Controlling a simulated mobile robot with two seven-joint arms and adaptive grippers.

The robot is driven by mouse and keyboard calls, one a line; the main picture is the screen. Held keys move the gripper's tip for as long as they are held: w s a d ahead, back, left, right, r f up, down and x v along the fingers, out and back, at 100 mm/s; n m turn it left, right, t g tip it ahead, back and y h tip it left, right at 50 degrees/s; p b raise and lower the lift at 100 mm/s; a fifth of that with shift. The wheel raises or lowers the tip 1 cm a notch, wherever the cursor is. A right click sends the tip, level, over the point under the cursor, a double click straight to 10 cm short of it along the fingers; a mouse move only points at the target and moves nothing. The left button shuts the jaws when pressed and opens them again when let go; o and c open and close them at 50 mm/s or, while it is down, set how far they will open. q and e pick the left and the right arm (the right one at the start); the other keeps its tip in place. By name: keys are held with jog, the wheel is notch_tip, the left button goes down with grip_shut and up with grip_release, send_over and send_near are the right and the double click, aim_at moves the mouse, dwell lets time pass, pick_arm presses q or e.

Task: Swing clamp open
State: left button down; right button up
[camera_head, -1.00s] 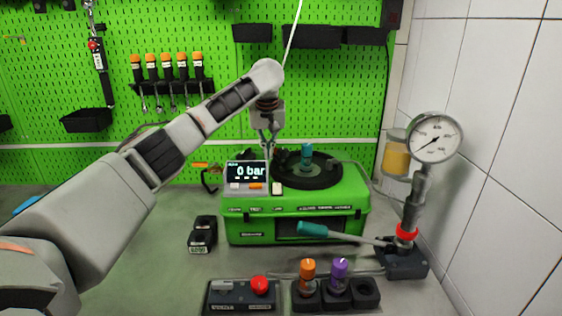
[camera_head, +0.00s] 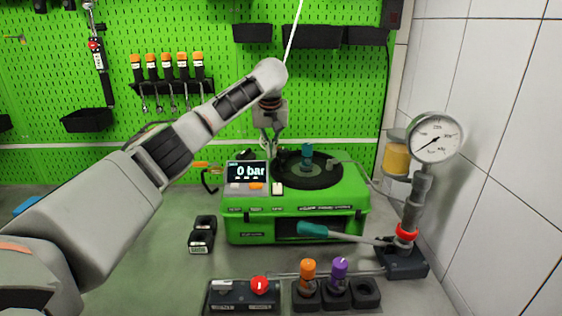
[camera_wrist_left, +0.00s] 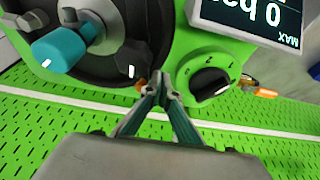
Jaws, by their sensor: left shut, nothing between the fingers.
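The green test bench (camera_head: 290,227) stands on the table with a black round plate (camera_head: 318,183) on top and a teal-capped part (camera_head: 307,152) at its middle. In the left wrist view the teal cap (camera_wrist_left: 62,50) is at upper left. A dark block that looks like a clamp (camera_wrist_left: 131,58) sits at the plate's edge, with a small orange bit beside it. My left gripper (camera_head: 267,153) is above the back of the bench, behind the display. Its closed, empty fingertips (camera_wrist_left: 157,84) are close to the block; I cannot tell whether they touch.
The display (camera_head: 247,172) reads 0 bar. A black rotary knob (camera_wrist_left: 208,84) is right of the fingertips. A pump lever with a teal handle (camera_head: 313,230) and a pressure gauge (camera_head: 434,138) stand at right. The green pegboard (camera_head: 335,90) is behind.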

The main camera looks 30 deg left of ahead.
pick_arm(q)
jog(key=shift+r, duration=0.15)
jog(key=shift+s+a+r, duration=0.2)
jog(key=shift+s+r, duration=0.05)
jog(key=shift+r, duration=0.15)
notch_tip(320, 180, up, 8)
dwell(0.9)
dwell(0.3)
